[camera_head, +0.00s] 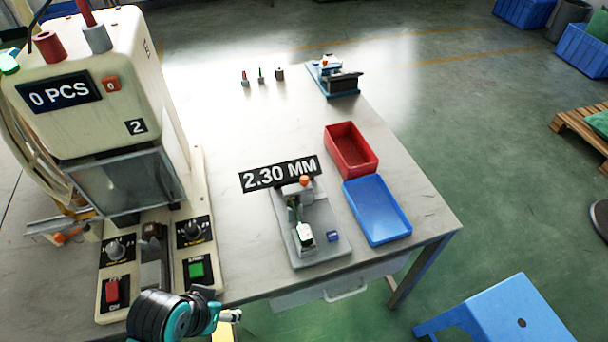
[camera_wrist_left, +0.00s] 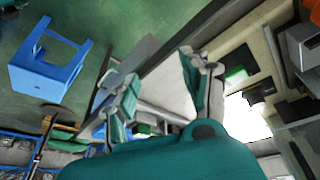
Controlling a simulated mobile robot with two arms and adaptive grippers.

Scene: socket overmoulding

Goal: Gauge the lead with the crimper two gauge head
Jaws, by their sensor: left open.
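The gauge head (camera_head: 328,242) stands near the table's front edge, with a grey base, an orange-topped post and a black sign (camera_head: 280,174) reading 2.30 MM. A small white and green piece (camera_head: 304,233) sits in its middle; I cannot tell if it is part of a lead. Crimper two (camera_head: 130,100), a cream press marked 2 with a 0 PCS display, stands to its left. My left gripper (camera_head: 214,312) is open at the table's front edge, below the crimper and left of the gauge. Its spread fingers show in the left wrist view (camera_wrist_left: 165,95) with nothing visible between them. My right gripper is out of view.
A red tray (camera_head: 371,165) and a blue tray (camera_head: 402,227) lie right of the gauge and look empty. Another small device (camera_head: 335,80) and several small pieces (camera_head: 262,76) stand at the back. A blue stool (camera_head: 505,312) stands on the floor. The back-middle tabletop is mostly clear.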

